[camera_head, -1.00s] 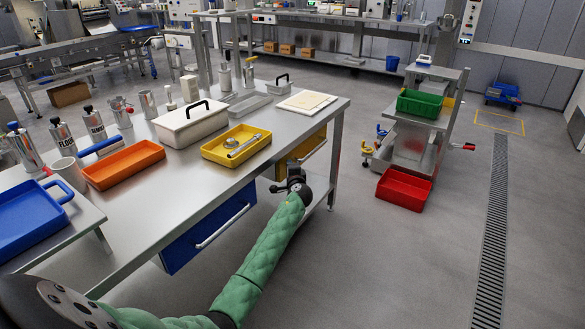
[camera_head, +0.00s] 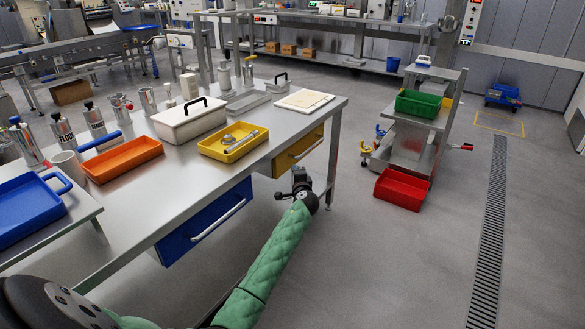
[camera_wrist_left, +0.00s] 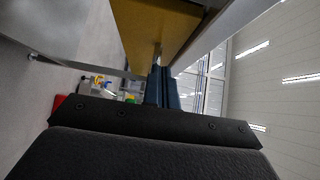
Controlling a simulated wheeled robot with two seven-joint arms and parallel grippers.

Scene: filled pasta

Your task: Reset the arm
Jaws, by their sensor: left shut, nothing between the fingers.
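My left gripper (camera_head: 298,178) is at the end of the green-sleeved arm, beside the front edge of the steel table (camera_head: 190,170), close to the yellow drawer (camera_head: 296,152). In the left wrist view its two dark fingers (camera_wrist_left: 163,88) are together with nothing between them. The yellow drawer also shows in the left wrist view (camera_wrist_left: 150,30), above the fingers. I cannot tell from these views whether gripper and drawer touch. My right gripper is in neither view.
On the table stand a yellow tray (camera_head: 233,150) with metal utensils, an orange tray (camera_head: 122,162) and a white lidded box (camera_head: 190,120). A blue drawer (camera_head: 205,225) hangs below. A red bin (camera_head: 402,190) is on the floor by a cart.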

